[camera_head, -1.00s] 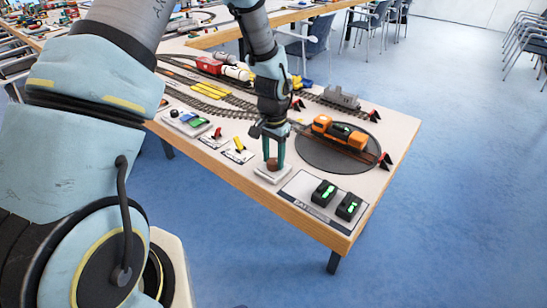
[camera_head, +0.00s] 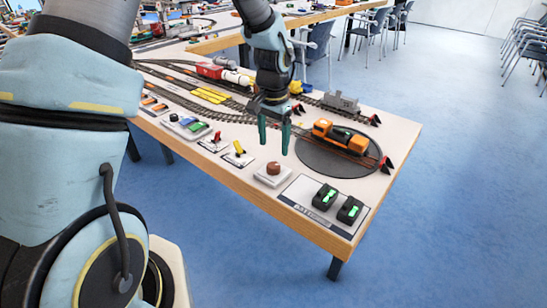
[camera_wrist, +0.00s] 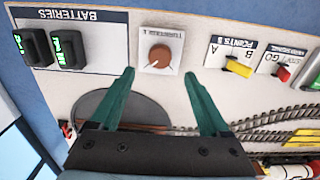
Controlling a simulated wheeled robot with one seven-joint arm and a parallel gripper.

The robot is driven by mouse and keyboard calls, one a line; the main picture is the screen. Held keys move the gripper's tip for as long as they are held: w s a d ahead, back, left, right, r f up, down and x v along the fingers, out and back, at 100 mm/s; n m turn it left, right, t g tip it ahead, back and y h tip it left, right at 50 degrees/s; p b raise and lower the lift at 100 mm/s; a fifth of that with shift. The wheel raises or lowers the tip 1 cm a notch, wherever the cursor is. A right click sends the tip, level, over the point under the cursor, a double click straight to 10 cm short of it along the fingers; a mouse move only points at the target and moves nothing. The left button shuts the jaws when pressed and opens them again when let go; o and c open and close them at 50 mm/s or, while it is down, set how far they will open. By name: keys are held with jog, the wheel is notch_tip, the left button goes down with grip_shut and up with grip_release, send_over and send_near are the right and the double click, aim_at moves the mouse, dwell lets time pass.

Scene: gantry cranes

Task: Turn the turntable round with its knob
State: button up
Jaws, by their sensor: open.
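The turntable (camera_head: 318,163) is a dark round disc at the right end of the layout table, with an orange and black locomotive (camera_head: 340,137) on its track. Its brown round knob (camera_head: 273,168) sits on a small white plate near the table's front edge. In the wrist view the knob (camera_wrist: 160,56) shows a pale pointer line, and the plate carries a turntable label. My gripper (camera_head: 274,150) is open and empty, raised above and a little behind the knob. In the wrist view the fingertips (camera_wrist: 158,74) are spread on either side below the knob, not touching it.
Two black batteries with green marks (camera_head: 337,202) stand on the batteries panel right of the knob. A yellow points lever (camera_head: 239,149) and a red lever (camera_head: 217,138) stand to its left. A grey wagon (camera_head: 341,101) and red-marked buffers are behind.

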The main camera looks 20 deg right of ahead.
notch_tip(320, 180, up, 4)
jog(key=shift+f, duration=0.1)
dwell(0.4)
jog(key=s+a+r+n, duration=0.2)
jog(key=a+n, duration=0.3)
jog(key=a, duration=1)
jog(key=s+a+r+n+t, duration=0.1)
jog(key=a+n, duration=0.5)
jog(key=a, duration=0.9)
jog(key=shift+s+a+r+t, duration=0.3)
jog(key=shift+s+r, duration=0.35)
jog(key=shift+r, duration=0.15)
